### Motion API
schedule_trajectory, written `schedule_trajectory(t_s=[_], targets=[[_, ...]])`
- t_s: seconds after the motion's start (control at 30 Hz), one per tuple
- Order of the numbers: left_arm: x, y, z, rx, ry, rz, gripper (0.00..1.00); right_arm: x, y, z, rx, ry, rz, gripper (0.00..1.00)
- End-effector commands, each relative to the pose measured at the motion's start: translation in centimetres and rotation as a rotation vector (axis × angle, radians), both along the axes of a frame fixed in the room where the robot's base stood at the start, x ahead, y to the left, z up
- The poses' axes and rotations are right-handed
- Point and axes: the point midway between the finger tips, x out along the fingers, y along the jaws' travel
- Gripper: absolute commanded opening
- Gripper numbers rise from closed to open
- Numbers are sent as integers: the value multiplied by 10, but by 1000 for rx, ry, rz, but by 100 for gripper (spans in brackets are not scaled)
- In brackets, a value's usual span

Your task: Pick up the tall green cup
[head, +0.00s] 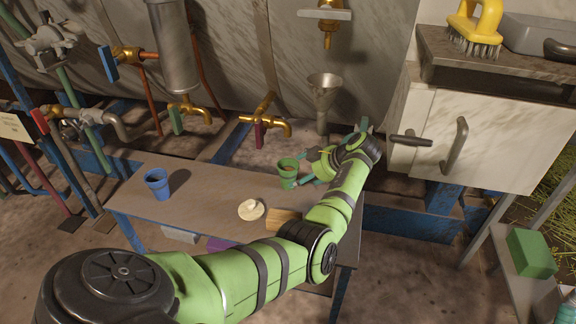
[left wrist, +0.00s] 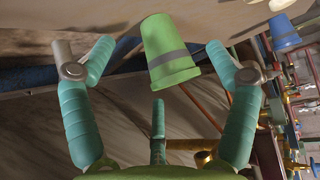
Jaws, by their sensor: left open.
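The tall green cup (head: 287,174) stands upright near the right end of the low table (head: 212,196). In the left wrist view the green cup (left wrist: 165,50), with a grey band, appears inverted between the spread fingers. My left gripper (head: 305,168) is open at the cup's right side. Its teal fingers (left wrist: 159,60) flank the cup with gaps visible on both sides; I cannot tell how deep the cup sits between them. My right gripper is in neither view.
A blue cup (head: 157,184) stands at the table's left. A small cream dish (head: 251,209) and a wooden block (head: 284,221) lie near the front edge. Brass taps (head: 270,124) and a metal funnel (head: 324,92) are behind. A white cabinet (head: 480,130) is at right.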

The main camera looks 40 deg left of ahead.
Motion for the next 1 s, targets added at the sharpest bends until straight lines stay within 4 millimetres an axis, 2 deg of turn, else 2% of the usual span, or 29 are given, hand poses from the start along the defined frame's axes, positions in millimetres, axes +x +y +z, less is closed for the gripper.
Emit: schedule_trajectory(t_s=[0.1, 0.27, 0.33, 0.6, 0.63, 0.67, 0.7, 0.77, 0.87, 0.9, 1.0], targets=[[-3, 21, -1, 3, -1, 6, 87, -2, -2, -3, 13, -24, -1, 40], [-5, 44, -1, 1, -2, 4, 87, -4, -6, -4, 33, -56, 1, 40], [-6, 48, -9, 0, 0, 3, 87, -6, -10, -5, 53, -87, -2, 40], [-6, 50, -8, 0, 0, 1, 87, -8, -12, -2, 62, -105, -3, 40], [-6, 50, -8, 0, 0, 1, 79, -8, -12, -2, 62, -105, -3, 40], [-6, 50, -8, 0, 0, 1, 67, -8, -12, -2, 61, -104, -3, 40], [-6, 50, -8, 0, 0, 1, 51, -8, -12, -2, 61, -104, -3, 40], [-6, 50, -8, 0, 0, 1, 31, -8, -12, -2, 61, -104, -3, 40], [-6, 49, -9, -1, 1, 1, 31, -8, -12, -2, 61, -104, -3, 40], [-6, 49, -9, 0, 1, 1, 25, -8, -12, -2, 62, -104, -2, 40], [-6, 49, -9, -1, 1, 1, 25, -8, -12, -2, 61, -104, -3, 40]])
